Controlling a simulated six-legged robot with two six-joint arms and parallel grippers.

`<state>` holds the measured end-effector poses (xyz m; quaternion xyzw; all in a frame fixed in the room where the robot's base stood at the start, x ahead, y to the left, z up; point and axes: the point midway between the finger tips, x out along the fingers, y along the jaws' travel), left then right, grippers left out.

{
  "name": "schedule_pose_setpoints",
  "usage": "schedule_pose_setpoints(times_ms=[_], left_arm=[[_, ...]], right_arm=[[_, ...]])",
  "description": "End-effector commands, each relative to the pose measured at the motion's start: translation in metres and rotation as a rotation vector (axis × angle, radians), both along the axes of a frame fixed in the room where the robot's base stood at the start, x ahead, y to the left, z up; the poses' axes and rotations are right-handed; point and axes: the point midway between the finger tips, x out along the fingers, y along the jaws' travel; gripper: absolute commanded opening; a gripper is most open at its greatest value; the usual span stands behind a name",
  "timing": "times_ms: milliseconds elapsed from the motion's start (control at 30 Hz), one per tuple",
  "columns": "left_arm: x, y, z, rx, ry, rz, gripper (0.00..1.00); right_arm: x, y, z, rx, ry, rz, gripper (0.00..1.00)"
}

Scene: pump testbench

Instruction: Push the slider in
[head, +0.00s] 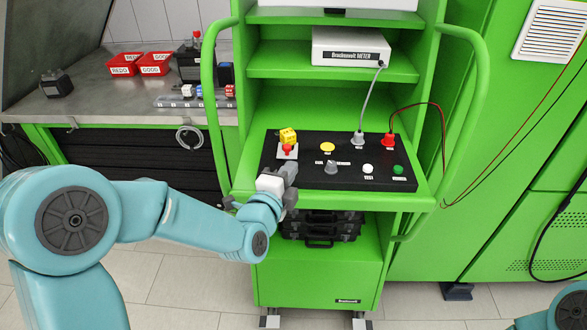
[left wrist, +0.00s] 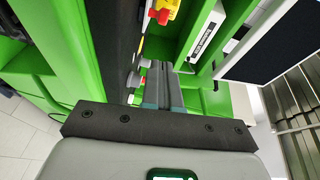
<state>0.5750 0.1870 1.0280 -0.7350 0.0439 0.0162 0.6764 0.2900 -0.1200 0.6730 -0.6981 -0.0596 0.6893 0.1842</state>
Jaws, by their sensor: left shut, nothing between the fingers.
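The black control panel (head: 318,182) lies on the green cart's shelf. At its left end is a yellow block (head: 288,136) with a red part (head: 288,148) in front of it on a pale plate. I cannot clearly tell which part is the slider. My left gripper (head: 289,168) is over the panel's left end, just in front of the red part. In the left wrist view its two fingers (left wrist: 163,88) are together and empty, with the yellow block (left wrist: 167,7) and red part (left wrist: 159,16) above them. My right gripper is out of view.
The panel carries a yellow button (head: 327,147), a grey knob (head: 330,167), a white button (head: 368,169), a green button (head: 398,169) and plugged cables. A white meter box (head: 350,47) is on the shelf above. Green handrails (head: 475,100) flank the cart.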

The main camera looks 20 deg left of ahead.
Motion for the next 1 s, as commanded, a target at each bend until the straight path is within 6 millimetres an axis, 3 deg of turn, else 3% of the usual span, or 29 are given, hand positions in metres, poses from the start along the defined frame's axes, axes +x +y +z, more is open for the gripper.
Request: schedule_pose_setpoints(times_ms=[200, 400, 1000], left_arm=[[-0.039, 0.002, 0.002, 0.0, -0.001, -0.001, 0.0], [-0.066, 0.004, 0.005, 0.0, -0.001, 0.0, 0.0], [-0.074, 0.002, 0.006, 0.0, 0.001, 0.001, 0.0]], right_arm=[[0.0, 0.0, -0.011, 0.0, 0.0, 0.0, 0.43], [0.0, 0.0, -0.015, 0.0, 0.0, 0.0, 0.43], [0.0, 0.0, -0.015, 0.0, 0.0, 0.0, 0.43]])
